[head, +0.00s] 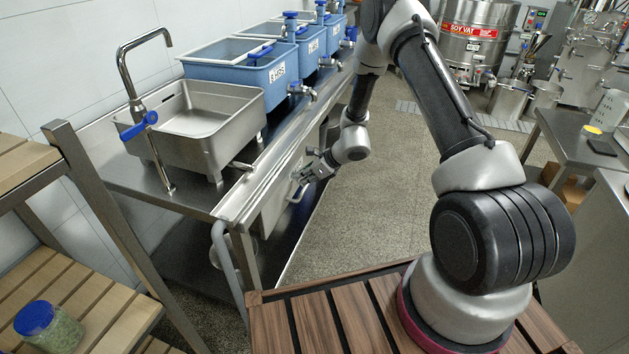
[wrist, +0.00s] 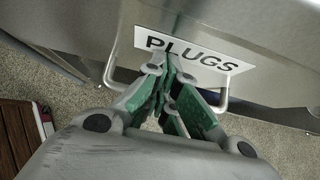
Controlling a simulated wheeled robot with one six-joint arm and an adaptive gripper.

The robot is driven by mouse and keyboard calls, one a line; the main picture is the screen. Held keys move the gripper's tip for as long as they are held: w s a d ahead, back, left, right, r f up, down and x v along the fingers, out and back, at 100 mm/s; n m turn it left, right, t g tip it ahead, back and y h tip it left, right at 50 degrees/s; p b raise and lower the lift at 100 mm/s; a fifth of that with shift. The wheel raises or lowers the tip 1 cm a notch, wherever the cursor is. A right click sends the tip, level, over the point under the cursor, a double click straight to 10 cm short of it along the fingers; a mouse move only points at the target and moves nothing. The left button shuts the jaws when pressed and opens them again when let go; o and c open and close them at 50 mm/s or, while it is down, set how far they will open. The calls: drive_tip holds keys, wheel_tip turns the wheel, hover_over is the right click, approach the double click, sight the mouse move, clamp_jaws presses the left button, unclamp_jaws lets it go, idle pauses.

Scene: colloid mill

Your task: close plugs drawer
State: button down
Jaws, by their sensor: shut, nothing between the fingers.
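The plugs drawer (wrist: 268,80) fills the upper part of the wrist view as a grey metal front with a white label (wrist: 230,64) reading PLUGS. Its U-shaped metal handle (wrist: 111,72) shows on both sides of my fingers; the middle of the bar is hidden behind them. My gripper (wrist: 168,68) is shut and empty, with its green-padded fingertips at the label, between the handle's two sides. I cannot tell whether they touch the front. In the head view my gripper (head: 303,176) is at the drawer (head: 272,212) under the bench edge. How far the drawer stands out is unclear.
A steel bench (head: 150,178) carries a sink (head: 190,125) and several blue tubs (head: 235,80) above the drawer. The speckled floor (head: 375,210) to the right is open. A slatted wooden shelf (head: 85,300) with a blue-lidded jar (head: 48,328) stands at the left.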

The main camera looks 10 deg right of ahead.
drive_tip(key=shift+w+a+r, duration=0.1)
drive_tip(key=shift+w+a, duration=0.1)
drive_tip(key=shift+a, duration=0.1)
